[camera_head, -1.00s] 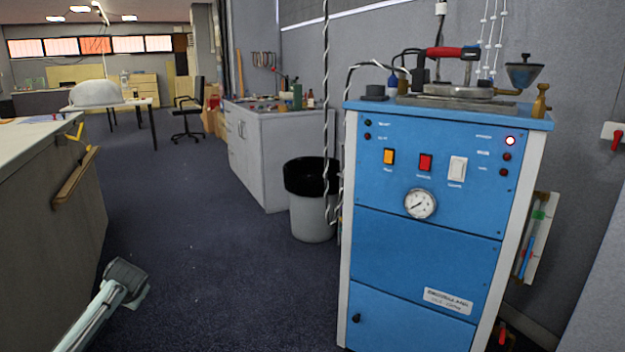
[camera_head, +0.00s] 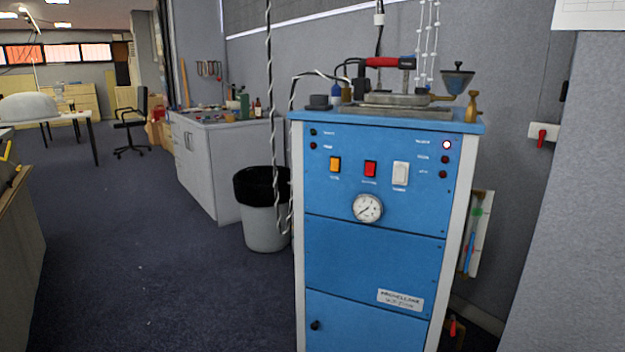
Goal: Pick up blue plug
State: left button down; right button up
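No thing that I can clearly tell to be the blue plug is in view. A small blue object (camera_head: 336,90) stands on top of the blue cabinet (camera_head: 375,262), at its back left; it is too small to tell what it is. Neither of my grippers is in the head view.
The blue cabinet stands close ahead, right of centre. A bin (camera_head: 264,225) and a grey workbench (camera_head: 222,165) stand left of it. A counter (camera_head: 22,225) lines the left edge. The carpet (camera_head: 150,260) between them is clear. A grey wall (camera_head: 575,210) closes the right side.

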aim_at(336, 91)
jog(key=i+j+u, duration=0.6)
jog(key=i, duration=0.35)
jog(key=i+j+u, duration=0.15)
jog(key=i+u, duration=0.15)
jog(key=i, duration=0.25)
jog(key=i+u, duration=0.25)
jog(key=i, duration=0.25)
jog(key=i+j+z, duration=0.1)
jog(key=i+z, duration=0.2)
jog(key=i, duration=0.15)
jog(key=i+j+z, duration=0.3)
jog(key=i, duration=0.15)
jog(key=i+j+z, duration=0.3)
jog(key=i, duration=0.15)
jog(key=i+j+z, duration=0.2)
jog(key=z, duration=0.15)
jog(key=i+j+z, duration=0.45)
jog(key=z, duration=0.25)
jog(key=j, duration=0.1)
